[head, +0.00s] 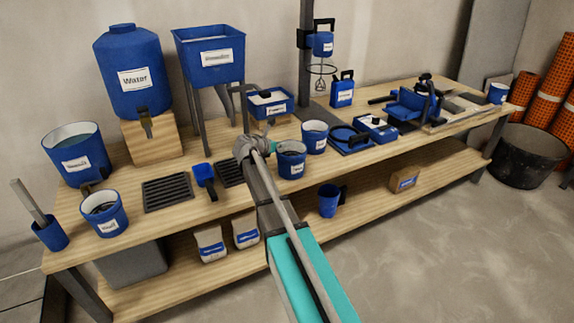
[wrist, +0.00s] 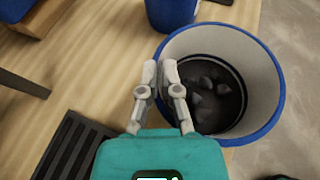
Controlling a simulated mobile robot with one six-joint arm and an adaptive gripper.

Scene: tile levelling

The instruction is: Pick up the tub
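The tub (head: 291,161) is a round blue bucket with a pale inside and a white label, upright near the front edge of the bench. In the wrist view the tub (wrist: 271,112) fills the right side, with dark lumps at its bottom. My gripper (wrist: 160,66) is at the tub's left rim. Its two fingers are close together with the rim running between their tips, so it looks shut on the rim. The tips partly hide that rim. In the head view my gripper (head: 274,148) is small and beside the tub's upper left rim.
Another blue bucket (head: 314,137) stands close behind the tub. A black grate (head: 230,173) and a blue scoop (head: 204,179) lie to the left. A blue tray (head: 350,139) lies to the right. A lower shelf (head: 365,204) runs beneath, with a blue jug (head: 328,203) on it.

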